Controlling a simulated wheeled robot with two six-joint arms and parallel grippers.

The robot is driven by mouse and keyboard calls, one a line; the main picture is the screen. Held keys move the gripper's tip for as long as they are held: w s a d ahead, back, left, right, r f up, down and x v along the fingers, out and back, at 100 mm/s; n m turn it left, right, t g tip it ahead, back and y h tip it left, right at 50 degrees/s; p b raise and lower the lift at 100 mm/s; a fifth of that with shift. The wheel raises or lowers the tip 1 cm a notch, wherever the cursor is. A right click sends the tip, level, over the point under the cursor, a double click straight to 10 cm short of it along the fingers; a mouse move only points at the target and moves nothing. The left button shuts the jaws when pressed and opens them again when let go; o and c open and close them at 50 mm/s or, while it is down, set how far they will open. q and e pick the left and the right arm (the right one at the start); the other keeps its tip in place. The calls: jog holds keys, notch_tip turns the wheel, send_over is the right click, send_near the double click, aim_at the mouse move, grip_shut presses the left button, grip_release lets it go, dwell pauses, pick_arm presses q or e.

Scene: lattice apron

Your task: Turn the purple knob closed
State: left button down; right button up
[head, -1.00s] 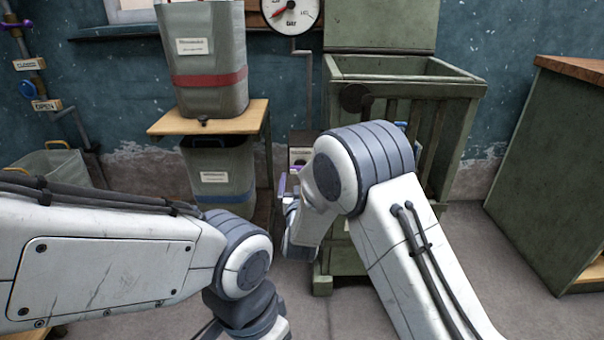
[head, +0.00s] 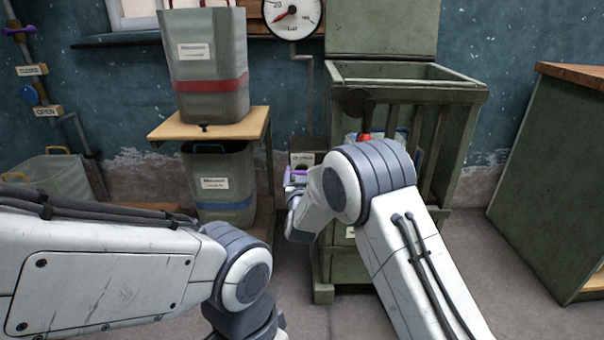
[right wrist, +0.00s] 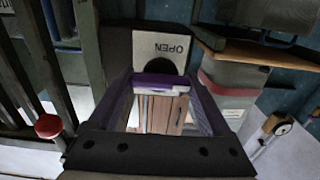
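The purple knob (right wrist: 160,80) shows in the right wrist view as a short bar in front of a dark round opening, below a white plate marked OPEN (right wrist: 163,46), which appears upside down. My right gripper (right wrist: 161,90) has its two dark, purple-tinted fingers spread, one on each side of the knob. The fingertips are close to the knob's ends; I cannot tell whether they touch it. In the head view my right gripper (head: 295,178) is mostly hidden behind my own wrist, just under the small labelled plate (head: 302,159). My left gripper is below the picture.
A green slatted bin (head: 455,88) stands right of the plate. A wooden stand (head: 208,124) with a grey red-banded bin (head: 210,70) is at left. A red knob (right wrist: 48,126) shows beside my right gripper. A gauge (head: 293,18) hangs above. A green cabinet (head: 555,190) stands at right.

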jog(key=shift+m, duration=0.4)
jog(key=m+b, duration=0.2)
jog(key=m, duration=0.1)
jog(key=shift+d+f+m, duration=0.1)
jog(key=shift+f+m, duration=0.05)
jog(key=shift+m, duration=0.25)
jog(key=m+b, duration=0.3)
jog(key=m, duration=0.1)
jog(key=shift+d+f+m, duration=0.1)
jog(key=shift+m, duration=0.2)
jog(key=m+b, duration=0.4)
jog(key=m, duration=0.1)
jog(key=shift+f+b, duration=0.15)
jog(key=shift+b, duration=0.15)
jog(key=shift+d+m+b, duration=0.1)
jog(key=shift+m+b, duration=1.4)
jog(key=shift+m, duration=0.4)
jog(key=o, duration=1.2)
jog(key=shift+c, duration=0.2)
